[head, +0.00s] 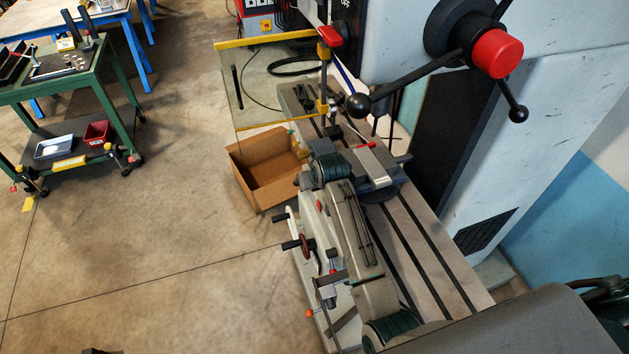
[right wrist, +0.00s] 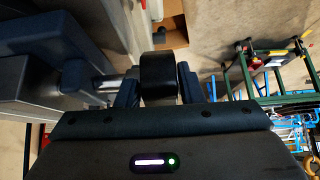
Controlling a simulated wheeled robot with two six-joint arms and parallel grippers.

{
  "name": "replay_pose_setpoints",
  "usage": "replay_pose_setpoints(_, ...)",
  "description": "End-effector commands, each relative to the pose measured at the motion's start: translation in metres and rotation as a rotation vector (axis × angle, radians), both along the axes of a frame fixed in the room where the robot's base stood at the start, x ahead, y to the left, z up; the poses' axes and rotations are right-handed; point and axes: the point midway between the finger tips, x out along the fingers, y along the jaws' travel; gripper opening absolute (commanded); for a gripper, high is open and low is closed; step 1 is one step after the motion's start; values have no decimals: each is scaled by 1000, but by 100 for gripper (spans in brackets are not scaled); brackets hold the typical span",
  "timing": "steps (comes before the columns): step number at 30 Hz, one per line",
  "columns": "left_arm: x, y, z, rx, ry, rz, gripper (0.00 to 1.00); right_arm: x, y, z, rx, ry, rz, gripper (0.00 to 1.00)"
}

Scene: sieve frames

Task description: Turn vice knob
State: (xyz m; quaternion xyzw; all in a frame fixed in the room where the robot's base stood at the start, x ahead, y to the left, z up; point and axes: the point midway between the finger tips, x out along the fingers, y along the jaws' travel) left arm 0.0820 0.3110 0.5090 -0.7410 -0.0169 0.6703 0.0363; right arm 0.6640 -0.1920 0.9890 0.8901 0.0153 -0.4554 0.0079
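The vice (head: 381,169) sits on the slotted machine table (head: 425,245) in the head view. In the right wrist view its grey and dark blue body (right wrist: 62,48) is at the left, with a metal rod running to the black cylindrical vice knob (right wrist: 158,72). My right gripper (right wrist: 158,95) has its two dark fingers on either side of the knob, with no clear gap, and appears shut on it. In the head view my right arm's wrist stands in front of that end of the vice, so I cannot make out the knob there. My left gripper is not in view.
A drilling machine with a red-capped handle (head: 497,53) stands behind the table. A clear guard panel (head: 275,85) hangs at its left. An open cardboard box (head: 262,190) lies beside the table. A green cart (head: 112,60) stands at the far left, with clear floor between.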

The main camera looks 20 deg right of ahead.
Motion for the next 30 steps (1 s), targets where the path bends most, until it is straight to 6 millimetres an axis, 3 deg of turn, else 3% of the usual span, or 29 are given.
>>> replay_pose_setpoints(2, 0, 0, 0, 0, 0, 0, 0, 0, 0, 0, 0, 0, 0, 49)
replay_pose_setpoints(14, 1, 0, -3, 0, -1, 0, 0, -4, 0, 3, 0, 3, 0, 49)
replay_pose_setpoints(30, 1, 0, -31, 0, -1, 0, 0, -55, -1, 74, 1, -1, 0, 49)
